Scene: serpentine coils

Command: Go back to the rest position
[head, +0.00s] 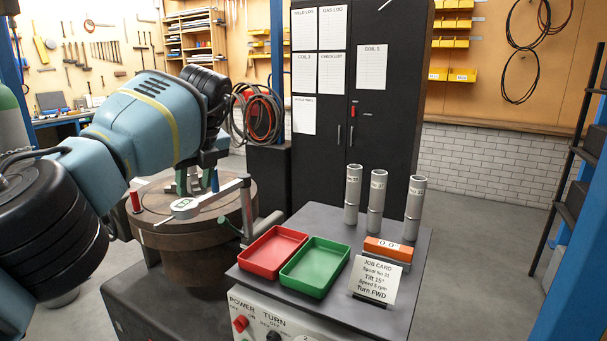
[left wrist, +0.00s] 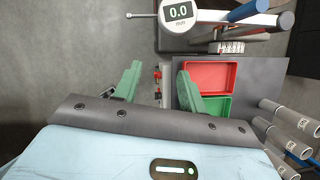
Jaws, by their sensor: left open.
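My left gripper (head: 196,183) hangs at the end of my blue left arm in the head view, in front of or over the round brown turntable (head: 175,269); the exact gap is hard to judge. In the left wrist view its two green fingers (left wrist: 157,86) stand wide apart with nothing between them. My right gripper shows in neither view.
A gauge (left wrist: 180,12) reading 0.0 lies beyond the fingers. A red tray (head: 273,252), a green tray (head: 315,267), several grey tubes (head: 377,202), an orange block (head: 388,248) and a job card (head: 375,282) occupy the bench (head: 418,262). A black cabinet (head: 390,110) stands behind.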

